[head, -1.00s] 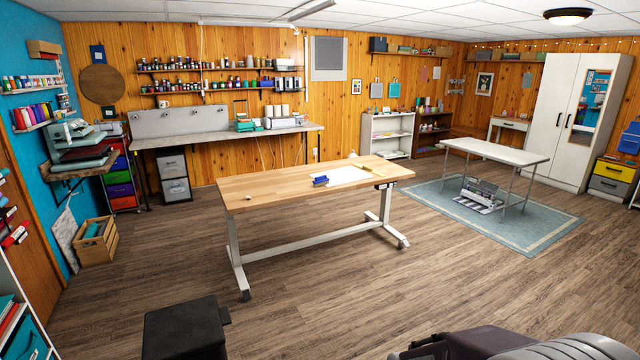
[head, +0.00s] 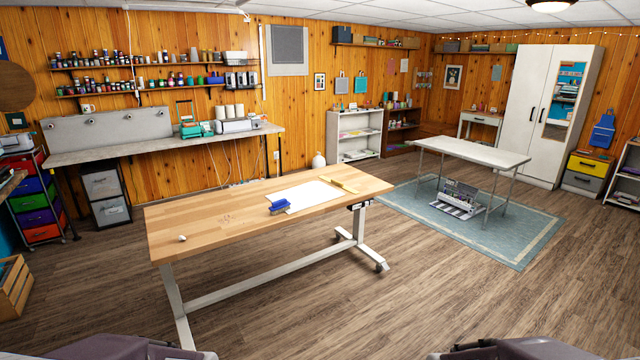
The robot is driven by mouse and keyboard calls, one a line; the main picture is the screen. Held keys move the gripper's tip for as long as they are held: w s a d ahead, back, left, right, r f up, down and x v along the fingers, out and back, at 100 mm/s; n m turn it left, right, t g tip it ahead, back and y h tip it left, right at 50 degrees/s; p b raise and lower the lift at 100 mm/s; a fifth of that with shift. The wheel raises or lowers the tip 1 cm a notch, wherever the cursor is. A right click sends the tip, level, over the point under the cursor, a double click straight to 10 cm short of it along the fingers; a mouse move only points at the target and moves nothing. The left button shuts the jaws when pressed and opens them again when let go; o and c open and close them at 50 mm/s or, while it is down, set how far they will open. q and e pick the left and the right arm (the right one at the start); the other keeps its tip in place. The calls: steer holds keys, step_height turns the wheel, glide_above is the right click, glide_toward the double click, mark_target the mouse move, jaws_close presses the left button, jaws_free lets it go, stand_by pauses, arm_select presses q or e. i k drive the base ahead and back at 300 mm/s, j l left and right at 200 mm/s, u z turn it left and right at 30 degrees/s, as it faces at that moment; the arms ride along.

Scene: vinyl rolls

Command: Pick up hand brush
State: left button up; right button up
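A blue hand brush (head: 279,206) lies on the wooden-topped table (head: 220,221), near its front edge and right of the middle. It sits at the left end of a white sheet (head: 308,194). Parts of my two arms show at the bottom edge, one at the left and one at the right. Neither gripper's fingers show. Nothing of mine touches the brush or the table.
A yellow tool (head: 340,185) lies by the sheet, and a small white object (head: 183,238) is at the table's left end. A white table (head: 475,150) stands on a blue rug (head: 525,235). A wooden crate (head: 14,288) is at the left. The floor before the table is clear.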

mark_target(281, 205)
steer(key=i+u, duration=0.2)
steer(key=i, duration=0.35)
steer(key=i+l+u, duration=0.2)
steer(key=i, duration=0.35)
steer(key=i+l+u, duration=0.2)
steer(key=i, duration=0.3)
steer(key=i+l+u, duration=0.2)
steer(key=i+l, duration=0.15)
steer(key=i, duration=0.15)
steer(key=i+l+u, duration=0.9)
steer(key=l+u, duration=0.15)
steer(key=i+l+u, duration=0.2)
steer(key=l+u, duration=0.15)
steer(key=l, duration=0.25)
